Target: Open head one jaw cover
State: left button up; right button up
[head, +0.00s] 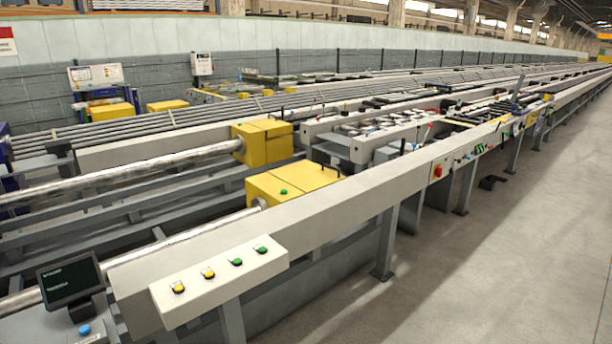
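Two yellow box-shaped covers sit along the machine in the head view. The nearer yellow cover (280,188) is beside the long pale beam, with a green button on it and a black handle (326,165) at its right end. The farther yellow cover (262,143) is behind it to the upper left. A long metal bar runs into the left side of each. Both covers look closed. No label shows which one belongs to head one. Neither of my grippers is in view.
A pale control panel (219,283) with yellow and green buttons stands in front, beside a dark screen (69,282) at lower left. The long pale beam (385,183) lies between the covers and the floor (500,270).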

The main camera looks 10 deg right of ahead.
aim_at(307, 176)
jog(key=i+l+u, duration=0.15)
jog(key=i+l, duration=0.15)
jog(key=i+l+u, duration=0.1)
jog(key=i+l, duration=0.15)
jog(key=l, duration=0.25)
jog(key=i+l+u, duration=0.15)
jog(key=i+l, duration=0.15)
jog(key=l, duration=0.15)
